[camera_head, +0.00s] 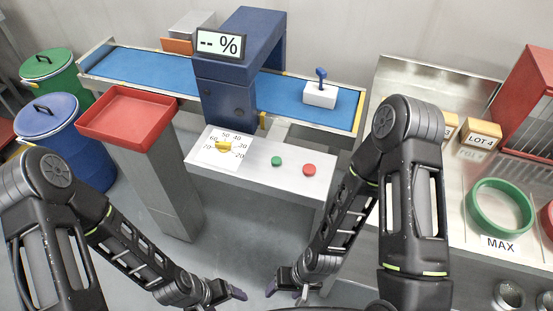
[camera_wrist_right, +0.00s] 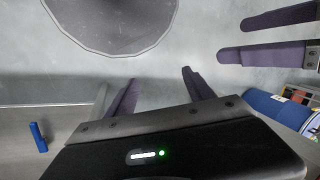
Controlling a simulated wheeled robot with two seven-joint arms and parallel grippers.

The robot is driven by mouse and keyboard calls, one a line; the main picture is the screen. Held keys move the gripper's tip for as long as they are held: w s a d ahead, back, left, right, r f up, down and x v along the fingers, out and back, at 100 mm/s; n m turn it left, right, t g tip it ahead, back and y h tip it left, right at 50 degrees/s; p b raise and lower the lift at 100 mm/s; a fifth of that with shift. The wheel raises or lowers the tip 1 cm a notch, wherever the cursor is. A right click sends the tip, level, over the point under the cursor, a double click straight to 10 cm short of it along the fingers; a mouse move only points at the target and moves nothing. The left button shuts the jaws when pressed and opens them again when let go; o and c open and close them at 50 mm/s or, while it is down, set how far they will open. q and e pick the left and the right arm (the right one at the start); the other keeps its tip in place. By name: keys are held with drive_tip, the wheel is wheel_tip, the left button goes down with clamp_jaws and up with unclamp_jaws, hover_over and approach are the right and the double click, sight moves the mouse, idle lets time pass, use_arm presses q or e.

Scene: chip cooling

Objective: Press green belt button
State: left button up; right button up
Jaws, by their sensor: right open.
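The green belt button (camera_head: 276,161) is a small round button on the grey control table (camera_head: 262,182), left of a red button (camera_head: 309,169). Nothing touches it. My right gripper (camera_head: 286,292) is low in front of the table, well below and apart from the button. In the right wrist view its two purple fingers (camera_wrist_right: 160,90) stand apart with nothing between them. My left gripper (camera_head: 238,294) is low beside it, to the left. Its two purple fingers show apart and empty at the upper right of the right wrist view (camera_wrist_right: 275,35). The button is not visible in the wrist view.
A yellow-knob dial (camera_head: 224,146) is left of the buttons. The blue conveyor belt (camera_head: 150,69) runs behind, with a white block with a blue handle (camera_head: 320,95) on it. A red tray (camera_head: 126,116) stands left. A steel counter holds a green ring (camera_head: 473,213).

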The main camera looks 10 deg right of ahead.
clamp_jaws()
idle(0.5)
idle(1.0)
